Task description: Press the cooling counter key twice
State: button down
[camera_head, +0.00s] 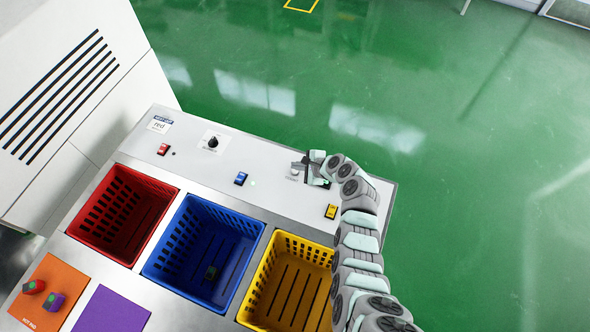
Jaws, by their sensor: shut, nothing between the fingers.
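My gripper (302,163) is over the right part of the white control panel (262,161), at the end of my arm that comes up from the lower right. Its fingers are shut and empty. A small round pale key or button (294,172) shows right beside the fingertips; its label is too small to read, so I cannot tell whether it is the cooling counter key. I cannot tell whether the fingers touch it. A small dark display or slot with green (325,185) shows partly under my wrist.
The panel also bears a red switch (163,149), a black knob (213,143), a blue switch (241,178), a yellow switch (331,211) and a "red" sign (159,125). Red (172,184), blue (188,207) and yellow (279,243) baskets stand in front. Two small items lie on an orange pad (58,271).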

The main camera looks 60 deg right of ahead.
aim_at(297, 172)
jog(key=shift+f, duration=0.1)
dwell(0.4)
jog(key=shift+f, duration=0.3)
jog(key=shift+f+b, duration=0.5)
dwell(0.5)
dwell(0.4)
jog(key=shift+r+p, duration=0.85)
jog(key=shift+r, duration=0.05)
jog(key=shift+r, duration=0.1)
notch_tip(297, 172, up, 5)
jog(key=p, duration=0.5)
dwell(0.5)
